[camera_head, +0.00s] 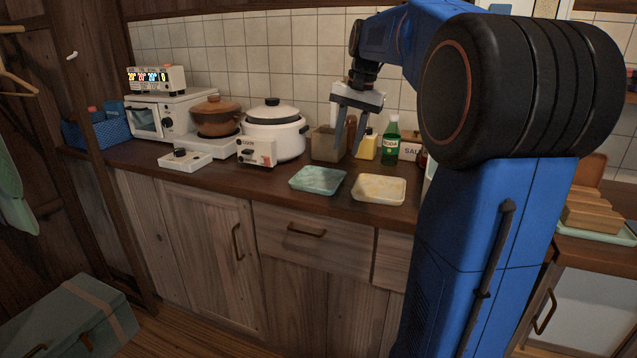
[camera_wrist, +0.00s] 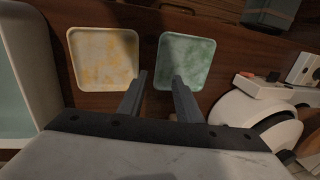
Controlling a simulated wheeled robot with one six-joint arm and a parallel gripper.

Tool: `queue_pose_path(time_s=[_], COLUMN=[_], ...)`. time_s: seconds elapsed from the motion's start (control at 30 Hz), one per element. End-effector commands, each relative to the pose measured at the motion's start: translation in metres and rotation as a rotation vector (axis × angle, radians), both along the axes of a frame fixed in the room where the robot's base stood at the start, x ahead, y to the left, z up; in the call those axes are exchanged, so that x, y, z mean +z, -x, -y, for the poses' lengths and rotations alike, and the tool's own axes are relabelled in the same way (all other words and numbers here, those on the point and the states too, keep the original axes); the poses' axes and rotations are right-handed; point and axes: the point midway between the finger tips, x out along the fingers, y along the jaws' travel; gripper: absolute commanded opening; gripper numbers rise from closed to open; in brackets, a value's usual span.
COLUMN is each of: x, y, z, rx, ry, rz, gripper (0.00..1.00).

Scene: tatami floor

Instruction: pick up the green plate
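The green plate (camera_head: 317,180) is a square, speckled green dish lying flat on the dark wooden counter. In the wrist view the green plate (camera_wrist: 187,61) lies ahead of my gripper, right of the yellow plate. My gripper (camera_head: 349,148) is open and empty, pointing down above the back of the counter, behind and above the plates. In the wrist view the two fingers of my gripper (camera_wrist: 157,80) are apart, with bare counter and the near left part of the green plate around the tips. No contact with the plate shows.
A yellow speckled plate (camera_head: 379,189) lies just right of the green one. A beige container (camera_head: 327,144), yellow bottle (camera_head: 366,144) and green soda bottle (camera_head: 391,139) stand behind. A white rice cooker (camera_head: 275,131) and a pot (camera_head: 216,116) stand left. The counter's front edge is close.

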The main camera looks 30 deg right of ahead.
Motion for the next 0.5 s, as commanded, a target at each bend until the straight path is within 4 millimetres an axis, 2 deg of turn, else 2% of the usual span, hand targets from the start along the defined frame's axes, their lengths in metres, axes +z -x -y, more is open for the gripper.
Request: queue_pose_path(time_s=[0.2, 0.5], x=[-0.035, -0.055], y=[-0.005, -0.006], z=[-0.004, -0.007], rx=[0.0, 0.001], ry=[-0.001, 0.0], rz=[-0.001, -0.001], gripper=[0.31, 0.31])
